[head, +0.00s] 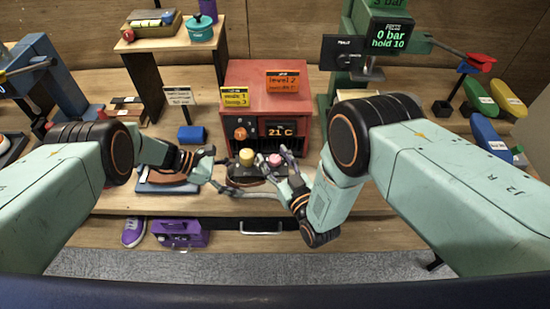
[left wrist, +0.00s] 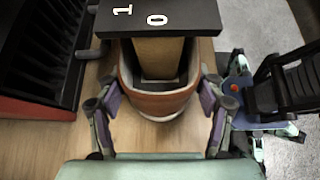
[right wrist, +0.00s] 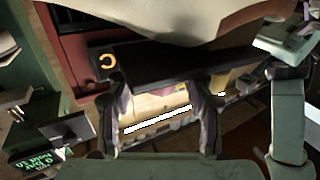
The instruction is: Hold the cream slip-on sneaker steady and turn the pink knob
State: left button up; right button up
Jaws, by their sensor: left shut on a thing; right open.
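The sneaker (left wrist: 158,104) is between my left gripper's fingers (left wrist: 165,92), which press on both its sides; its opening faces up. A tan block stands in the opening under a black plate (left wrist: 165,22). In the head view the black plate (head: 260,170) bears a yellow knob (head: 246,156) and the pink knob (head: 275,160); the sneaker below is mostly hidden. My right gripper (head: 281,160) is open at the pink knob, one finger on either side; I cannot tell whether it touches. In the right wrist view the knob is not clear.
A red box (head: 262,90) with a "21 C" display stands right behind. A blue block (head: 192,135) and a small sign (head: 179,97) are to the left. A green machine (head: 378,20) stands at the back right. A purple box (head: 180,234) is below the table's front edge.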

grip_shut()
dwell(0.5)
jog(key=shift+m+h, duration=0.3)
jog(key=shift+h, duration=0.1)
grip_release()
jog(key=v, duration=1.2)
jog(key=shift+f, duration=0.25)
jog(key=shift+s+a, duration=0.1)
